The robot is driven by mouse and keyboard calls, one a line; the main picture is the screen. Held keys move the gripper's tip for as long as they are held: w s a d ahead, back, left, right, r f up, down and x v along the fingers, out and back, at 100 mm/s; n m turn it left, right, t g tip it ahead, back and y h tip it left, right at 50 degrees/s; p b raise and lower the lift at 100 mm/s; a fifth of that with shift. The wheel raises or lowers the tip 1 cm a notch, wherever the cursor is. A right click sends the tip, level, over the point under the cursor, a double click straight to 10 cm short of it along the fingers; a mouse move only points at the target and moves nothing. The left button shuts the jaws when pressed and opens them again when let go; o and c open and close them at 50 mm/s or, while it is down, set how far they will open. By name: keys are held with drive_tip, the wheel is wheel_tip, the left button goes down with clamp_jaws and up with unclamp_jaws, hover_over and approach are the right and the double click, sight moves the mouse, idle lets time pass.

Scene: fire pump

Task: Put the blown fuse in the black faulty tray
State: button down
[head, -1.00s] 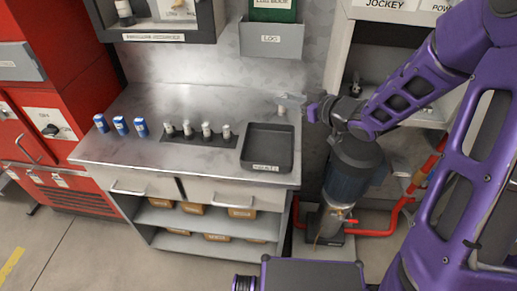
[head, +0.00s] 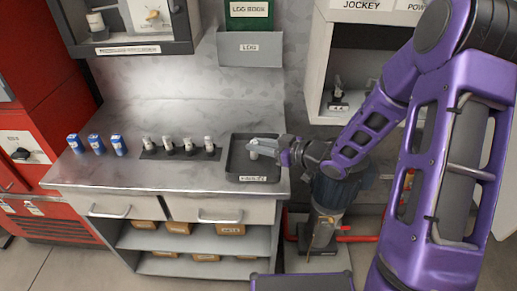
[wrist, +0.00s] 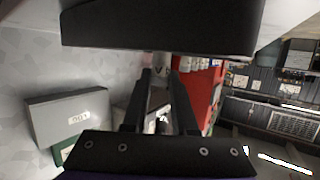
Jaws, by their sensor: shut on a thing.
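The black faulty tray (head: 233,168) sits at the right end of the steel bench, with a small white label on its front. My gripper (head: 262,146) reaches in from the right and is over the tray. It is shut on the blown fuse (head: 254,154), a small pale cylinder whose lower end shows under the fingers. I cannot tell whether the fuse touches the tray floor. In the wrist view, my fingers (wrist: 164,85) are close together, and the fuse between them is mostly hidden.
Several pale fuses (head: 188,148) stand in a dark rack left of the tray. Several blue cylinders (head: 95,143) stand farther left. A grey LOG holder (head: 250,48) hangs on the wall behind the tray. The front of the bench (head: 150,180) is clear.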

drive_tip(key=shift+f, duration=0.3)
drive_tip(key=shift+f, duration=0.1)
drive_tip(key=shift+f, duration=0.15)
drive_tip(key=c, duration=0.7)
unclamp_jaws()
drive_tip(key=shift+r, duration=0.2)
drive_tip(key=shift+s+d+r, duration=0.1)
drive_tip(key=shift+d+r, duration=0.05)
drive_tip(key=shift+d, duration=0.05)
drive_tip(key=p+v, duration=0.2)
drive_tip(key=v, duration=0.9)
drive_tip(key=shift+s+d, duration=0.15)
drive_tip(key=shift+d, duration=0.05)
drive_tip(key=shift+r, duration=0.1)
